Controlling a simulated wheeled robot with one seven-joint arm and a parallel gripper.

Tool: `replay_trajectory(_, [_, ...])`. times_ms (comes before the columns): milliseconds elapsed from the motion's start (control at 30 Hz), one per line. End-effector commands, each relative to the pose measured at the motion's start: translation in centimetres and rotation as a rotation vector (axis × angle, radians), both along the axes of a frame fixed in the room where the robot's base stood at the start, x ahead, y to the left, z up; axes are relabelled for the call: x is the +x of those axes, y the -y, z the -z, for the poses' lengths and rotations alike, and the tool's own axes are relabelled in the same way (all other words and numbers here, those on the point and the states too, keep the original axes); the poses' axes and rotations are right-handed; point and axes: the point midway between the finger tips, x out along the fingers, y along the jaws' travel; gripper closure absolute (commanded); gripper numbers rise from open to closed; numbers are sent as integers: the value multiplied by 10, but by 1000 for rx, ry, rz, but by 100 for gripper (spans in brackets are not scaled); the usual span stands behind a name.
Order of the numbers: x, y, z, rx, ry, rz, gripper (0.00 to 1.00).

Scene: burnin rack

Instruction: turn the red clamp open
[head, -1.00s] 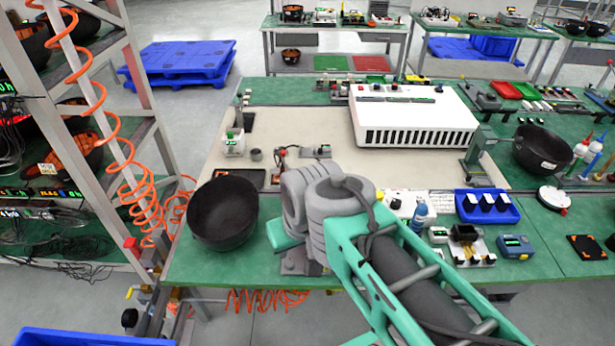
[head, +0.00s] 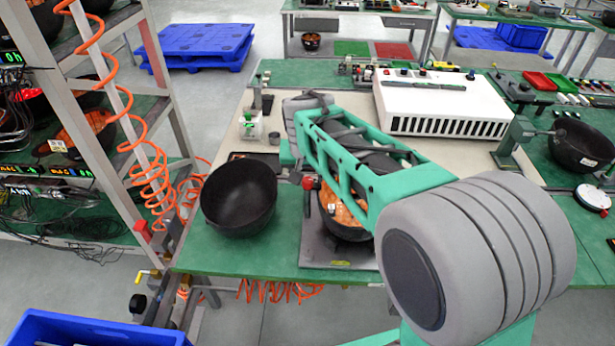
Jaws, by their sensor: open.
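A small red clamp handle (head: 307,183) stands on a dark stem at the near side of the table, left of a black bowl with orange contents (head: 343,208). The bowl sits on a grey fixture plate (head: 316,247), partly covered by my arm. I cannot tell from this view how far the clamp is turned. My arm reaches across the table above the fixture, its far end at the upper left of the bowl. My gripper's fingers do not show; the arm hides them.
An empty black bowl (head: 238,197) stands left of the fixture on the green table (head: 285,262). A white vented box (head: 440,102) stands behind. A rack with coiled orange hoses (head: 150,185) is on the left. A blue crate (head: 90,328) lies at the lower left.

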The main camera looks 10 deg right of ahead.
Motion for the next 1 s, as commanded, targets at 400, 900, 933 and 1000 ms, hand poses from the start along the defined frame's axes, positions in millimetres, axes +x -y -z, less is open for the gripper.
replay_trajectory(400, [10,2,23,1,1,0,52])
replay_trajectory(900, [9,2,23,0,2,-1,90])
replay_trajectory(933, [9,2,23,0,2,-1,93])
replay_trajectory(1000, [9,2,23,0,2,-1,98])
